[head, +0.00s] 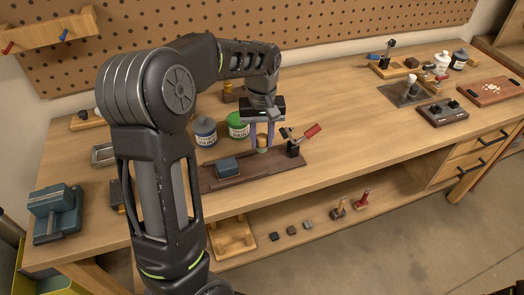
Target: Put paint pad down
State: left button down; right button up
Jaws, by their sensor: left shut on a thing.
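My left gripper (262,134) reaches down over the brown tray (281,162) on the workbench. It is shut on a small tan piece with a greenish part, taken to be the paint pad (262,143). The fingers partly hide this pad. It is at or just above the tray's back edge; I cannot tell if it touches. A blue block (227,167) sits on the tray's left part. My right gripper is not in view.
A green can (238,126) and a blue-lidded jar (204,132) stand behind left. A blue vise (56,213) is far left. The bench's middle right (355,125) is clear.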

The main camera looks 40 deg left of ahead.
aim_at(262, 151)
pick_arm(q)
jog(key=shift+f, duration=0.7)
jog(key=shift+f+p, duration=0.35)
jog(key=shift+f, duration=1.55)
jog(key=shift+f, duration=0.1)
jog(key=c, duration=1.1)
grip_release()
notch_tip(262, 151, up, 12)
jog(key=shift+r+b, duration=0.15)
jog(key=shift+b, duration=0.45)
